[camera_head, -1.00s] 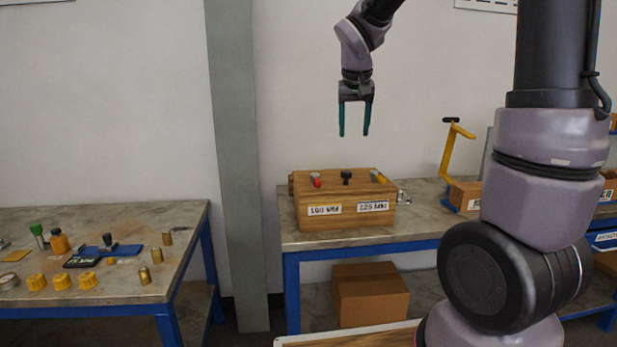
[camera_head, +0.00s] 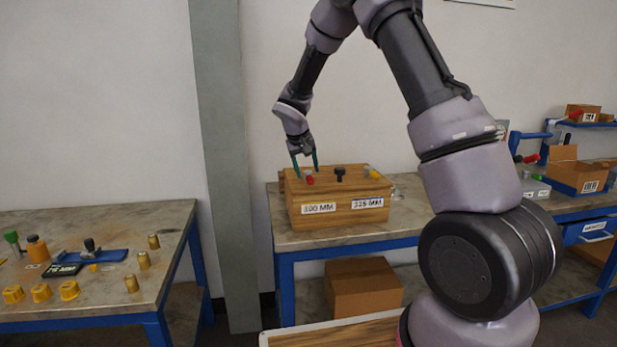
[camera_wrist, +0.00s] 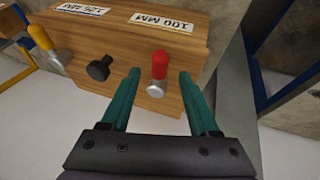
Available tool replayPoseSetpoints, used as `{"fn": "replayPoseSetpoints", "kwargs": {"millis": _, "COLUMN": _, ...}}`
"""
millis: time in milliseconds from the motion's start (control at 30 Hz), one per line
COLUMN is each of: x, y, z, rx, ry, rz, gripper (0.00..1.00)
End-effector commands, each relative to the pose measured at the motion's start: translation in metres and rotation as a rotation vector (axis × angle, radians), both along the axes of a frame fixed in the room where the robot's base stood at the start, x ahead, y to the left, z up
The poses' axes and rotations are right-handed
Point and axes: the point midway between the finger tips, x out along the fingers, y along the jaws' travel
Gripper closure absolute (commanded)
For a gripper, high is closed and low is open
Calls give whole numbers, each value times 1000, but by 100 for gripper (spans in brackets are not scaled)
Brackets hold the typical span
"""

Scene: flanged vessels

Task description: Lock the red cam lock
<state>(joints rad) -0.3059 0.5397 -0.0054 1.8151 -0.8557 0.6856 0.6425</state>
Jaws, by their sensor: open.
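The red cam lock (camera_head: 308,178) has a red handle on a metal stub and sits at the left end of the wooden box's (camera_head: 345,213) top. In the wrist view the red handle (camera_wrist: 159,66) points toward the box's labelled side. My gripper (camera_head: 304,158) is open, with teal fingers reaching down at the red lock. In the wrist view my gripper (camera_wrist: 160,78) has one finger on each side of the red handle, with gaps between; I see no clear contact. A black knob (camera_head: 340,174) and a yellow-handled lock (camera_head: 372,172) sit further right on the box.
The box stands on a workbench (camera_head: 290,240) with blue legs. A left table (camera_head: 100,290) holds yellow caps, brass cylinders and bottles. Open boxes (camera_head: 577,172) stand on the right bench. A cardboard box (camera_head: 362,288) is below. A grey column (camera_head: 222,150) rises behind, left of the bench.

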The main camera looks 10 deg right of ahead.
Motion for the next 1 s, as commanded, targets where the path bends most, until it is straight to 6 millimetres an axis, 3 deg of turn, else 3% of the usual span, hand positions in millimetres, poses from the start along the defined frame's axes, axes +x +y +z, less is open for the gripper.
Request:
{"fn": "replayPoseSetpoints", "kwargs": {"millis": 233, "x": 11, "y": -8, "z": -27, "rx": 0, "ry": 1, "rz": 1, "gripper": 38}}
{"fn": "replayPoseSetpoints", "kwargs": {"millis": 567, "x": 13, "y": -9, "z": -31, "rx": 1, "ry": -1, "rz": 1, "gripper": 38}}
{"fn": "replayPoseSetpoints", "kwargs": {"millis": 600, "x": 13, "y": -9, "z": -31, "rx": 1, "ry": -1, "rz": 1, "gripper": 42}}
{"fn": "replayPoseSetpoints", "kwargs": {"millis": 700, "x": 13, "y": -9, "z": -31, "rx": 1, "ry": 0, "rz": 0, "gripper": 81}}
{"fn": "replayPoseSetpoints", "kwargs": {"millis": 767, "x": 13, "y": -9, "z": -31, "rx": 1, "ry": 0, "rz": 0, "gripper": 100}}
{"fn": "replayPoseSetpoints", "kwargs": {"millis": 1000, "x": 13, "y": -9, "z": -31, "rx": 0, "ry": 0, "rz": 0, "gripper": 100}}
